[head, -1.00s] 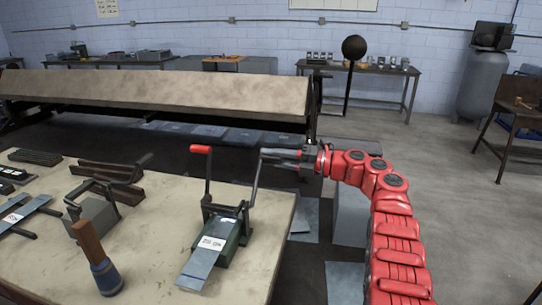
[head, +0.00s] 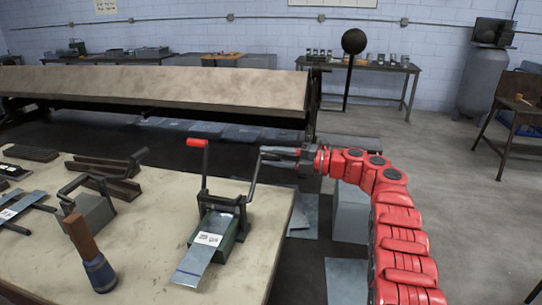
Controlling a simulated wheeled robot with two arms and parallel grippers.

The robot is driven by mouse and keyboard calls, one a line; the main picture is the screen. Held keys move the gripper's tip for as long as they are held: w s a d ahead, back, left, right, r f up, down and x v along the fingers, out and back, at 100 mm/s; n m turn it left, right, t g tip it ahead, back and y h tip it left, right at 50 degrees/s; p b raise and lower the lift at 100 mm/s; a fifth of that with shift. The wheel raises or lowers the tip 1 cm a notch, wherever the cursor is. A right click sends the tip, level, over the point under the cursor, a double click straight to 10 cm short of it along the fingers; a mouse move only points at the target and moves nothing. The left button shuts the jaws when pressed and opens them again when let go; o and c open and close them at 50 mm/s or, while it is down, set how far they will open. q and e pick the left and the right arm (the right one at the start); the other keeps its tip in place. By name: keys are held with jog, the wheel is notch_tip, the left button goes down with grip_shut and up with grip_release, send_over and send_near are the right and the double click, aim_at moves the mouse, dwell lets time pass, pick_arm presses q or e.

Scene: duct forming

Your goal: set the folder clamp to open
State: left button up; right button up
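The folder (head: 226,226) is a small green bench tool near the table's right edge, with a metal sheet (head: 196,262) bearing a white label in it. An upright lever with a red grip (head: 197,143) stands on its left side. A second, dark lever (head: 254,175) rises on its right side, leaning slightly right. My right gripper (head: 275,154) is at the top of this right lever, its fingers pointing left. The fingers overlap the lever's handle, so whether they are closed on it is unclear. My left gripper is out of view.
A long bending machine (head: 170,85) stands behind. Open floor lies to the right.

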jog(key=o, duration=0.4)
jog(key=shift+f, duration=0.2)
jog(key=shift+r, duration=0.1)
jog(key=b+v, duration=0.3)
jog(key=v, duration=0.9)
jog(key=shift+b, duration=0.3)
